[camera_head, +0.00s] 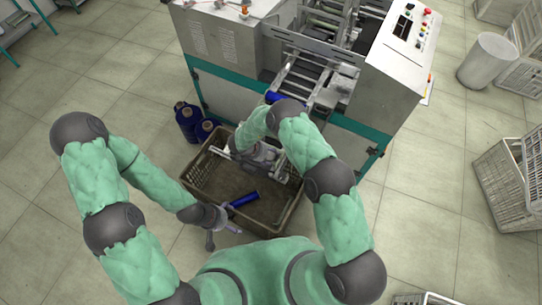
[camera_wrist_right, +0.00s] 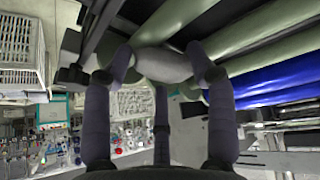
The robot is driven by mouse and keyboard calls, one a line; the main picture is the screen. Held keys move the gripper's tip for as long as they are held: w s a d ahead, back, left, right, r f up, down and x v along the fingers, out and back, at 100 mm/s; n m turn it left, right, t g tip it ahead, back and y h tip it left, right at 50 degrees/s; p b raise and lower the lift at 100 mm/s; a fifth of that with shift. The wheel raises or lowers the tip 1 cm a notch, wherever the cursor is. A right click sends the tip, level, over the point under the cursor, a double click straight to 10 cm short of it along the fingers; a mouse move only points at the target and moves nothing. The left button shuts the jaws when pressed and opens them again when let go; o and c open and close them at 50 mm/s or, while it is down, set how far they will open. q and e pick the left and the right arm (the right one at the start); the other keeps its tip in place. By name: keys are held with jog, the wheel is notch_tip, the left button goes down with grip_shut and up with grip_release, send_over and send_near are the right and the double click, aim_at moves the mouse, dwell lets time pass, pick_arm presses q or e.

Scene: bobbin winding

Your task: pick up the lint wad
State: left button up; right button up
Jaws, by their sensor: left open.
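The lint wad (camera_wrist_right: 164,65) is a pale grey, rounded lump in the right wrist view, directly ahead between the fingertips of my right gripper (camera_wrist_right: 162,62). The fingers curl inward and touch it on both sides. It sits close in front of pale green rollers. I cannot make it out in the head view, where my right arm hides that spot. There my right gripper (camera_head: 268,158) is over the far side of the crate, by the machine's front. My left gripper (camera_head: 222,225) is open and empty at the crate's near left edge.
A brown crate (camera_head: 197,176) on the floor holds a blue bobbin (camera_head: 243,199). Blue cones (camera_head: 187,122) stand left of the winding machine (camera_head: 225,50). A blue roll (camera_wrist_right: 265,84) lies beside the pale rollers. White crates (camera_head: 500,185) stand at right.

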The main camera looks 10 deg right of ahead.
dwell(0.4)
jog(key=shift+w+r, duration=0.1)
jog(key=shift+r, duration=0.55)
jog(key=s+a+r, duration=0.1)
jog(key=r, duration=0.1)
jog(key=s+a+r+p, duration=0.1)
jog(key=s+r, duration=0.1)
jog(key=r, duration=0.1)
jog(key=s+a+r, duration=0.1)
jog(key=r, duration=0.2)
jog(key=shift+s+a+r, duration=0.15)
jog(key=shift+a+r, duration=0.05)
jog(key=shift+a, duration=0.15)
jog(key=s+a+r, duration=0.1)
jog(key=s, duration=0.1)
jog(key=s+a+r, duration=0.1)
jog(key=s+a, duration=0.1)
jog(key=s+a+r+p, duration=0.1)
jog(key=s+a, duration=0.1)
jog(key=shift+s+a+r, duration=0.1)
jog(key=shift+s+a, duration=0.05)
jog(key=shift+s, duration=0.1)
